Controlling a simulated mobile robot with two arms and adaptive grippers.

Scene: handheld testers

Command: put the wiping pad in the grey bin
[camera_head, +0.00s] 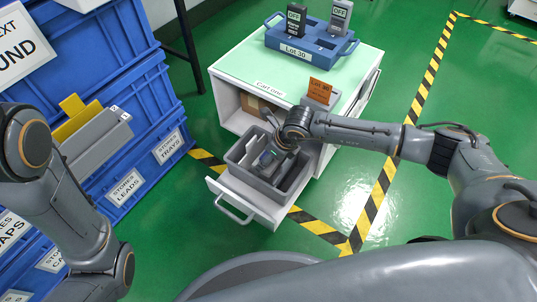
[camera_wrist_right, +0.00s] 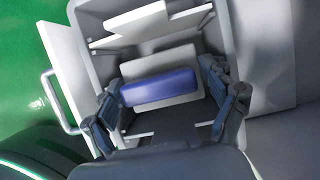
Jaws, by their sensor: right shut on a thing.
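The wiping pad (camera_wrist_right: 160,88) is a blue-purple block on a pale grey backing, seen in the right wrist view. My right gripper (camera_wrist_right: 168,108) is shut on it, with a dark finger at each end of the pad. The grey bin (camera_head: 256,187) sits in the pulled-out drawer of the white cart in the head view. My right gripper (camera_head: 272,160) points down inside the bin's rim and holds the pad there. Whether the pad touches the bin's floor cannot be told. My left arm shows at the left edge, but its gripper is not visible.
The cart top (camera_head: 250,62) carries a blue rack (camera_head: 310,45) with two handheld testers and an orange card (camera_head: 320,88) on a grey holder. White plates (camera_wrist_right: 150,30) stand in the bin beside the pad. Blue crates (camera_head: 135,140) stack at left.

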